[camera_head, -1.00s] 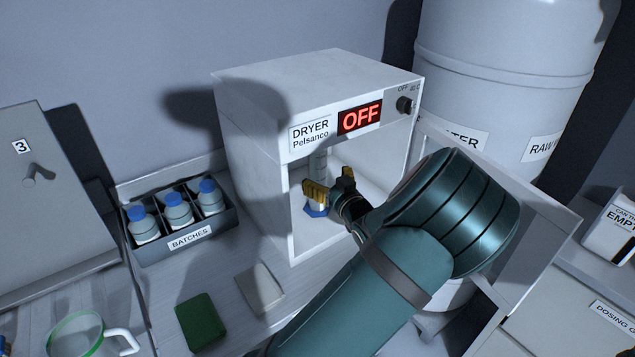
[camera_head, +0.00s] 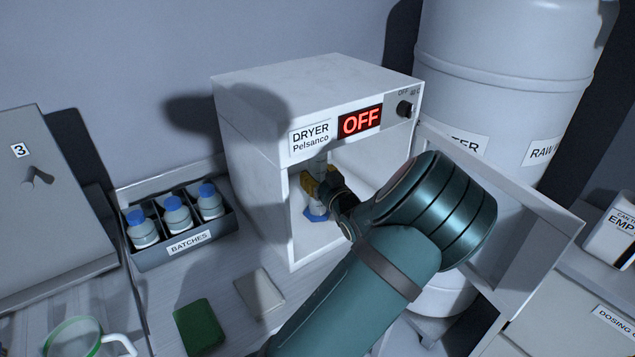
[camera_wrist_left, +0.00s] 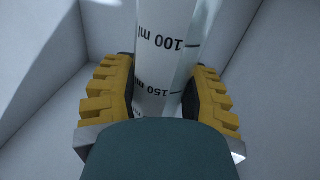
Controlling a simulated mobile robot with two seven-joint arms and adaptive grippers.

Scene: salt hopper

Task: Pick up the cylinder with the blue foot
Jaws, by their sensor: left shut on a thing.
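The cylinder with the blue foot (camera_head: 317,212) stands inside the open dryer (camera_head: 262,160), near its left wall. Its blue foot shows below my left gripper (camera_head: 320,186), and part of its clear tube shows above. In the left wrist view the graduated cylinder (camera_wrist_left: 168,45), marked 100 ml and 150 ml, lies between the yellow fingers of the left gripper (camera_wrist_left: 160,95). The left gripper is shut on the cylinder. I cannot tell whether the foot still touches the dryer floor. My right gripper is not in view.
The dryer door (camera_head: 530,215) stands open at the right. A batches crate (camera_head: 178,255) with blue-capped bottles is at the left. A green pad (camera_head: 199,327), a pale pad (camera_head: 260,293) and a green-rimmed jug (camera_head: 78,340) lie in front.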

